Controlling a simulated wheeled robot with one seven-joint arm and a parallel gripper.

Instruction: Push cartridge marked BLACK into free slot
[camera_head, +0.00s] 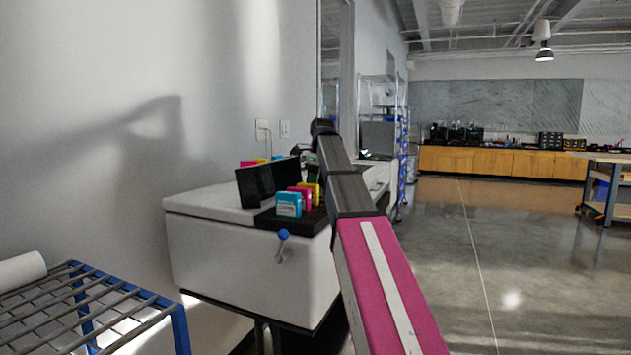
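A large white printer (245,255) stands against the wall with a black panel (268,182) raised on its top. In the black bay in front of the panel are a cyan cartridge (289,205), a magenta one (305,194) and a yellow one (316,189), side by side. I cannot make out the cartridge marked BLACK or a free slot. My arm reaches forward to the printer's right side and covers part of the bay. The end of the arm, with my gripper (303,149), is small and dark behind the cartridges. Its fingers cannot be made out.
A lever with a blue knob (283,235) sticks out of the printer's front. A wire rack with blue posts (85,305) stands at the lower left, with a white roll (20,270) on it. Open floor (510,270) lies to the right. A wire shelf (385,130) stands behind.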

